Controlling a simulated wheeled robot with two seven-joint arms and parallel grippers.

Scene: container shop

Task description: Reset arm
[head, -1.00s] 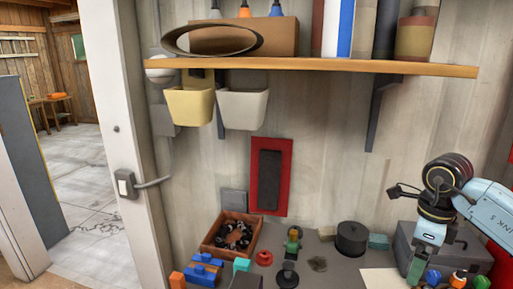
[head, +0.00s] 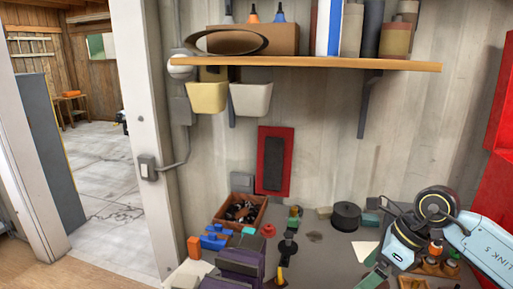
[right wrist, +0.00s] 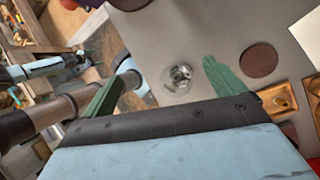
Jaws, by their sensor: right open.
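My right gripper (right wrist: 160,70) is open, its two green fingers spread wide with nothing between them. In the head view my right arm comes in from the right, and the right gripper (head: 372,277) hangs low over the workbench (head: 335,250), near the bottom edge. In the right wrist view a clear round object (right wrist: 178,77) shows on the grey surface beyond the fingers. My left gripper is not in the head view.
A wooden crate (head: 262,210) of dark parts stands at the bench's back left. A black round pot (head: 346,216) stands behind my right gripper. A shelf (head: 300,62) with hanging bins (head: 250,99) is above. Blue blocks (head: 213,241) and dark boxes (head: 240,265) crowd the front left.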

